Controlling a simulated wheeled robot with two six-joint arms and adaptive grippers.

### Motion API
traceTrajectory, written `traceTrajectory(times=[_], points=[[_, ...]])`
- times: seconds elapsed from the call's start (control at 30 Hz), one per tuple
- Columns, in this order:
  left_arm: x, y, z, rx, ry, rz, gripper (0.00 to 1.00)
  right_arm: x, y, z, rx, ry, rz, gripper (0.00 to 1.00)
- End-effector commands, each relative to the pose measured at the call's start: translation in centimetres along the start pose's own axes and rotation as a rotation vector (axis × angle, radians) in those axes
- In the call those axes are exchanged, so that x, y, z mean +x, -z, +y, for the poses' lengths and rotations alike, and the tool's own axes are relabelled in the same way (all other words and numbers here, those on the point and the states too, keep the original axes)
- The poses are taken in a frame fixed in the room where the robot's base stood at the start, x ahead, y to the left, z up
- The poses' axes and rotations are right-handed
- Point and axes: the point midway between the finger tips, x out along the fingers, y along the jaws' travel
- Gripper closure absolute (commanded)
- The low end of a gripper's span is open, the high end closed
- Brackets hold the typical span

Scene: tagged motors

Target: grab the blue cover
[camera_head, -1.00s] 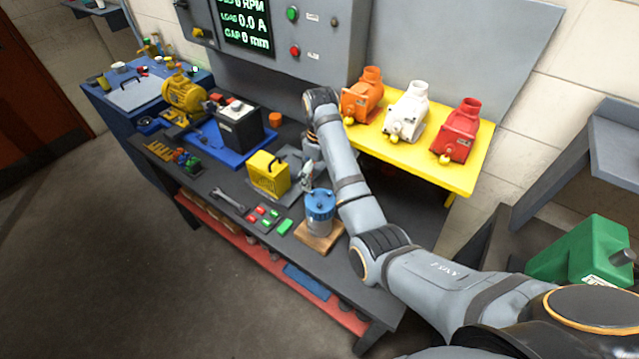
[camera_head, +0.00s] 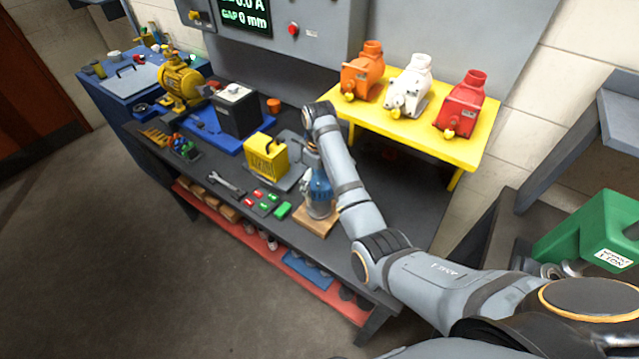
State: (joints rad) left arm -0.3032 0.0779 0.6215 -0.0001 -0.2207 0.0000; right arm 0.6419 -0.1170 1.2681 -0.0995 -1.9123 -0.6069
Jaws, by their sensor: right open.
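The blue cover (camera_head: 319,188) sits on top of a grey cylindrical motor body, which stands on a small wooden board (camera_head: 316,222) near the front edge of the workbench. My right arm reaches in from the right, bends at the wrist and points down over the cover. My right gripper (camera_head: 313,168) is open, right at the top of the cover. It is small and partly hidden by my arm, so I cannot tell whether the fingers touch the cover. My left gripper is out of view.
Left of the cover are a yellow box (camera_head: 267,158), red and green blocks (camera_head: 268,203) and a wrench (camera_head: 226,183). Behind my arm, a yellow stand (camera_head: 415,127) carries orange, white and red pump housings. A green container (camera_head: 590,235) stands at right.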

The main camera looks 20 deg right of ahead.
Motion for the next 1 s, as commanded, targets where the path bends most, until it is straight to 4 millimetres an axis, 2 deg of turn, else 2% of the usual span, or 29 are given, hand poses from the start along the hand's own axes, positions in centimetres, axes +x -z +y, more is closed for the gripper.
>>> traceTrajectory(times=[0.1, 0.2, 0.23, 0.63, 1.0], points=[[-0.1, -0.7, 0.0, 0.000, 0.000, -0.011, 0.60, 0.2, 0.0, 0.0, 0.000, -0.001, 0.001, 0.00], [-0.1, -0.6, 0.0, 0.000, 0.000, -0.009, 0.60, 0.2, 0.0, 0.0, 0.000, -0.001, 0.001, 0.00], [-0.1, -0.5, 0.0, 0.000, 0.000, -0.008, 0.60, 0.2, 0.0, 0.0, 0.000, -0.001, 0.001, 0.03], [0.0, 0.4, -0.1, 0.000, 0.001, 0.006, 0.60, 0.2, 0.0, 0.0, 0.000, 0.000, 0.001, 0.57], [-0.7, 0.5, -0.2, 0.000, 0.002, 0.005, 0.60, -0.5, 0.1, 0.1, 0.001, -0.001, 0.001, 0.59]])
